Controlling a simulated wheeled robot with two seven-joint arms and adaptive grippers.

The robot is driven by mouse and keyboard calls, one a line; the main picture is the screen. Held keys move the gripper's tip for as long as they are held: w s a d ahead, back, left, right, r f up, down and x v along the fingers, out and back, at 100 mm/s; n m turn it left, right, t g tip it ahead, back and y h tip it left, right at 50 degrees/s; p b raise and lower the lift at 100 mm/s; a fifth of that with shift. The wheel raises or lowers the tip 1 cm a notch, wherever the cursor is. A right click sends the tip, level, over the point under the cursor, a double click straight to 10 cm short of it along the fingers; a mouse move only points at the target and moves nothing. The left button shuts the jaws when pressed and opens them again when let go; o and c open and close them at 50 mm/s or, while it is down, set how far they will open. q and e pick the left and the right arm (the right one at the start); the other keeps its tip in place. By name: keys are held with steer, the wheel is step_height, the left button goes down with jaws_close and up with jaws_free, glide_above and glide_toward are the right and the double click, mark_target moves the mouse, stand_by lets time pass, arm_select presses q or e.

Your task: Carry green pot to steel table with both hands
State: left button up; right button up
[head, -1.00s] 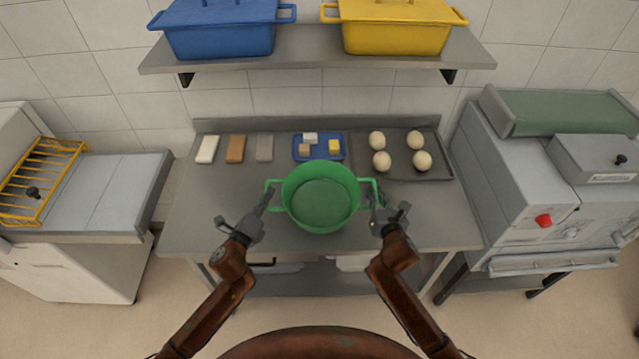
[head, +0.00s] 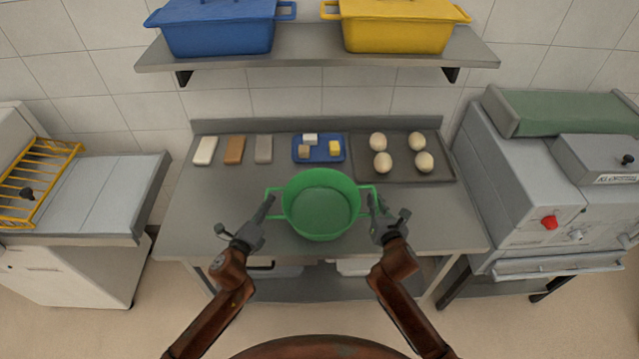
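The green pot (head: 321,207) is upright at the front middle of the steel table (head: 205,205), with its open top and empty inside showing. From this angle I cannot tell whether its base touches the table or is just above it. My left gripper (head: 267,206) is at the pot's left handle, and its fingers look closed on it. My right gripper (head: 373,203) is at the right handle in the same way. The fingertips are small and partly overlap the handles.
Behind the pot are a blue tray (head: 298,158) with small blocks, several dough balls on a dark tray (head: 437,172), and three bars at the left. A shelf (head: 320,50) with blue and yellow pots hangs above. An oven (head: 515,180) stands right, a counter (head: 100,195) left.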

arm_select(q)
steer(key=o, duration=0.4)
arm_select(e)
steer(key=o, duration=0.4)
arm_select(q)
steer(key=o, duration=0.8)
steer(key=shift+o, duration=0.2)
steer(key=shift+s, duration=0.1)
steer(key=v, duration=1.1)
steer(key=shift+s+a, duration=0.2)
steer(key=shift+s, duration=0.2)
arm_select(e)
steer(key=shift+o, duration=0.3)
